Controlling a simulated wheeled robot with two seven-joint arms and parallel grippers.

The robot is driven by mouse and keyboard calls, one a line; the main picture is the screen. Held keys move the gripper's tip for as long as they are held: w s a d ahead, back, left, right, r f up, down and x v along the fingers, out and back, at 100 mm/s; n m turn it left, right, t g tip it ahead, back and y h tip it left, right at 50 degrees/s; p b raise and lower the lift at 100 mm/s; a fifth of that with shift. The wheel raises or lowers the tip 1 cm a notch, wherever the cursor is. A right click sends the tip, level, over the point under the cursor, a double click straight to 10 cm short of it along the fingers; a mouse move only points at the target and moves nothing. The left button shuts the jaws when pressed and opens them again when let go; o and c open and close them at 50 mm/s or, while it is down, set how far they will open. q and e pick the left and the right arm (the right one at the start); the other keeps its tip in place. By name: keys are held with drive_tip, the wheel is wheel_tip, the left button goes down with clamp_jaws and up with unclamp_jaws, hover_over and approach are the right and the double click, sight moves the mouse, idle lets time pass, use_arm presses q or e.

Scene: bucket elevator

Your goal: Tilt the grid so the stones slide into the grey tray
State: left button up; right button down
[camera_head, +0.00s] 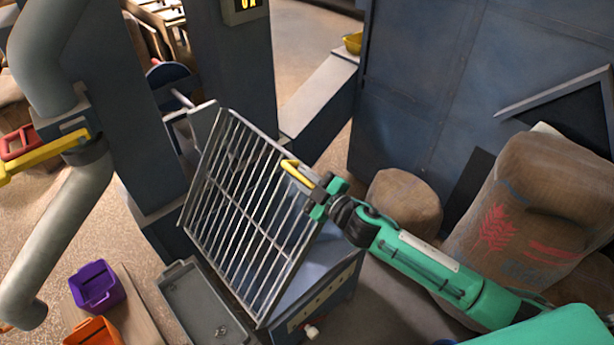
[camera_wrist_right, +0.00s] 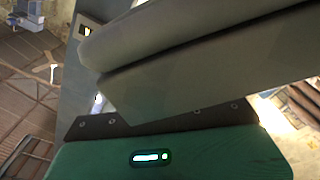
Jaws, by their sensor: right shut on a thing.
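The grid (camera_head: 238,205) is a metal frame of parallel bars, steeply tilted, with its lower edge by the grey tray. A yellow handle (camera_head: 297,172) sits on its right edge. My right gripper (camera_head: 318,192) is shut at this handle. In the right wrist view a grey bar-like part fills the upper middle, too close to identify. The grey tray (camera_head: 180,276) lies below the grid at the left. A few small pale stones (camera_head: 221,331) show near the tray's front end. I see no stones on the grid. My left gripper is not in view.
A purple bin (camera_head: 96,287) and an orange bin (camera_head: 92,332) stand left of the tray. A grey pipe with a yellow lever (camera_head: 42,161) is at the far left. Burlap sacks (camera_head: 535,205) crowd the right side, near my right arm. A blue metal wall stands behind.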

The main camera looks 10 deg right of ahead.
drive_tip(key=shift+s+a+f, duration=0.15)
drive_tip(key=shift+f, duration=0.1)
drive_tip(key=c, duration=1.5)
unclamp_jaws()
drive_tip(key=shift+o, duration=0.7)
drive_tip(key=shift+r, duration=0.15)
drive_tip(key=shift+s+d, duration=0.2)
drive_tip(key=shift+d, duration=0.05)
drive_tip(key=b+v, duration=0.4)
drive_tip(key=v, duration=0.9)
drive_tip(key=shift+b, duration=0.35)
drive_tip(key=shift+s+a, duration=0.1)
